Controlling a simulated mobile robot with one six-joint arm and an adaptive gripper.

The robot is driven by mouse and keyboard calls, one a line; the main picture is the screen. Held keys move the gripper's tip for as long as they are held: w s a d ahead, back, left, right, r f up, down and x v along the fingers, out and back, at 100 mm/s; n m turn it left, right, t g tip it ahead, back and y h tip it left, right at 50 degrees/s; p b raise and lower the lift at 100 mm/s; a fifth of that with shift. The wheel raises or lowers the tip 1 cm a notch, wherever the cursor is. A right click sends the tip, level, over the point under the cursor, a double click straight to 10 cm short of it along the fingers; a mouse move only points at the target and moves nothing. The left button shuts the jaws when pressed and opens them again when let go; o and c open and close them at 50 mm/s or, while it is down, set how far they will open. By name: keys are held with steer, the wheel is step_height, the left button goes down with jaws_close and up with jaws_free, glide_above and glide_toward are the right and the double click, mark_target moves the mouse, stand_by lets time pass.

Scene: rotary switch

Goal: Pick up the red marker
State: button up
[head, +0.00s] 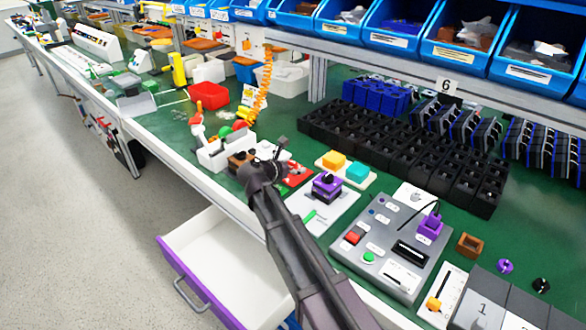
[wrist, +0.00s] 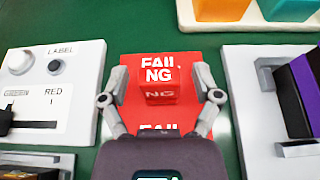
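The red marker (wrist: 160,88) is a small red block with white NG lettering, in the middle of the wrist view. It stands on or over a red plate with white FAIL lettering (wrist: 158,118). My gripper (wrist: 159,80) is open, with one finger at each side of the block. Gaps show between both fingers and the block. In the head view my gripper (head: 268,165) is low over the bench, and the red plate (head: 298,176) shows just right of it.
A purple and black switch (head: 327,186) on a white plate stands close at the right. Orange (head: 334,160) and teal (head: 357,172) blocks lie behind. A white LABEL panel (wrist: 55,90) is close at the left. A drawer (head: 225,265) hangs open below the bench.

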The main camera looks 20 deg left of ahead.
steer(key=c, duration=0.8)
steer(key=shift+c, duration=0.2)
steer(key=shift+r, duration=0.2)
step_height(320, 180, up, 3)
steer(key=p, duration=0.3)
steer(key=shift+f, duration=0.1)
steer(key=s+d, duration=0.2)
steer(key=s, duration=0.3)
steer(key=s+d+r+p, duration=0.1)
steer(key=s+d, duration=0.1)
steer(key=s, duration=0.3)
steer(key=s+d+p, duration=0.1)
steer(key=s+d, duration=0.1)
steer(key=s, duration=0.2)
steer(key=shift+s+d+r, duration=0.15)
steer(key=shift+s+r, duration=0.25)
steer(key=shift+r, duration=0.15)
